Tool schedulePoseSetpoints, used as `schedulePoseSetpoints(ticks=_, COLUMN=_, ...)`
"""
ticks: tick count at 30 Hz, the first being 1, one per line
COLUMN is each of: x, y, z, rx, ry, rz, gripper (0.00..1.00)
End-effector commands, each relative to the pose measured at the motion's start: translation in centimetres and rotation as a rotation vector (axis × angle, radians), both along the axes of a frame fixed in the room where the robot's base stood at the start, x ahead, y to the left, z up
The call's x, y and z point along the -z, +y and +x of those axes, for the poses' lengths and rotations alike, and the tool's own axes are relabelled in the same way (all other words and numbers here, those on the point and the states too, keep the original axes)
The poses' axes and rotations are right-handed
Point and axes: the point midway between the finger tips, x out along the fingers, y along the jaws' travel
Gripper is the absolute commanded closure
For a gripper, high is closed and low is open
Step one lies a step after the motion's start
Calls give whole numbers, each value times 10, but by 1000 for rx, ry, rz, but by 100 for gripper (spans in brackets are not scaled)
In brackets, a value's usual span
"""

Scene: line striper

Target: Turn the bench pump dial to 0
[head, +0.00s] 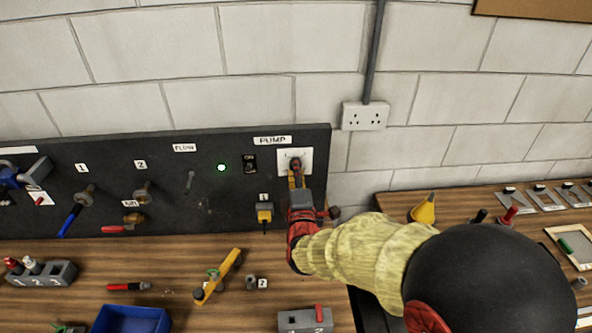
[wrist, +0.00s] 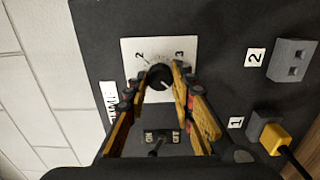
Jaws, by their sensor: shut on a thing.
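The rest of the scale is hidden by my fingers or too small to read. A small pale mark shows on the knob, but I cannot tell which number it points to. My gripper (wrist: 161,85) has its yellow fingers on both sides of the knob and is shut on it. In the head view my gripper (head: 296,179) covers the lower part of the dial plate (head: 304,155) under the PUMP label (head: 272,141).
An ON/OFF switch (head: 250,163) and a lit green lamp (head: 221,167) are left of the dial. A yellow plug (head: 264,213) sits below in socket 1. Valves with handles (head: 79,209) stick out farther left. A blue bin (head: 131,319) and tools lie on the bench.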

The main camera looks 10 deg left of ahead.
Motion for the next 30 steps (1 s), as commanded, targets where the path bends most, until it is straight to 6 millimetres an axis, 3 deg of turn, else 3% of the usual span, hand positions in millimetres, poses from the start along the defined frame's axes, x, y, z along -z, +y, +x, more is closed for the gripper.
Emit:
schedulePoseSetpoints(ticks=12, x=4, y=-1, z=-1, rx=0, ry=5, rz=-10, gripper=100)
schedulePoseSetpoints(ticks=13, x=4, y=-1, z=-1, rx=0, ry=5, rz=-10, gripper=75)
schedulePoseSetpoints(ticks=23, x=2, y=0, z=0, rx=0, ry=1, rz=-8, gripper=57)
schedulePoseSetpoints(ticks=30, x=1, y=0, z=0, rx=0, ry=-1, rz=-7, gripper=57)
